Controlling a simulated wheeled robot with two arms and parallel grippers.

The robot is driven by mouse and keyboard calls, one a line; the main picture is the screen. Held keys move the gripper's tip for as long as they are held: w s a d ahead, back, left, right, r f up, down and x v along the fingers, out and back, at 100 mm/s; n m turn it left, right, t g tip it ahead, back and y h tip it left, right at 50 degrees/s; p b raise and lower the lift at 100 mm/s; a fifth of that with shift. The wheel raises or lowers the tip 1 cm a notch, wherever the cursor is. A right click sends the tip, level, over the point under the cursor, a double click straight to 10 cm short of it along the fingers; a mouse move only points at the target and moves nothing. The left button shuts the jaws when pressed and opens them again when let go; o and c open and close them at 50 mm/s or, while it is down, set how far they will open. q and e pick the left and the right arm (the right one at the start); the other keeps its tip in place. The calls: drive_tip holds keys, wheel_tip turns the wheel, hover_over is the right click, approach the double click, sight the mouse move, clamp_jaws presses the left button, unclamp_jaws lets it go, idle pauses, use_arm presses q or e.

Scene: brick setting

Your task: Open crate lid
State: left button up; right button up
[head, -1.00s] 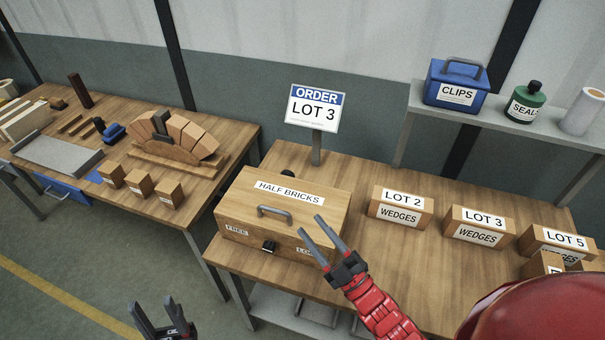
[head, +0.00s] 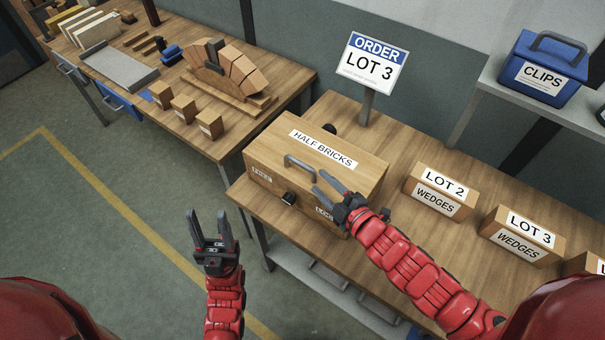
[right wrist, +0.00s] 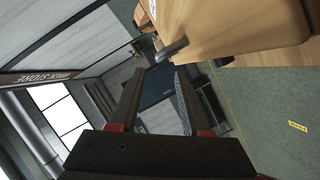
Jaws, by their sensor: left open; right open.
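The wooden crate (head: 358,177) labelled HALF BRICKS stands on the near workbench with its lid (head: 350,142) closed. A grey handle (head: 303,168) sits on the lid, and a dark latch (head: 289,198) is on the front face. My right gripper (head: 325,188) is open and empty at the crate's front right, its fingers pointing toward the handle but apart from it. In the right wrist view the open fingers (right wrist: 155,92) have the handle (right wrist: 172,49) just beyond their tips. My left gripper (head: 208,226) is open and empty over the floor, left of the bench.
An order sign (head: 371,63) reading LOT 3 stands behind the crate. Wedge boxes LOT 2 (head: 440,190) and LOT 3 (head: 521,237) stand to the right. A blue clips box (head: 544,68) is on the shelf. Another bench with a brick arch (head: 228,72) stands left, across a gap.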

sight(305, 167)
drive_tip(key=p+x, duration=0.1)
drive_tip(key=x, duration=0.7)
drive_tip(key=shift+w+a, duration=0.15)
drive_tip(key=shift+w, duration=0.05)
drive_tip(key=shift+w+a+f, duration=0.1)
drive_tip(key=shift+w+a, duration=0.25)
drive_tip(key=shift+w, duration=0.05)
clamp_jaws()
idle(0.9)
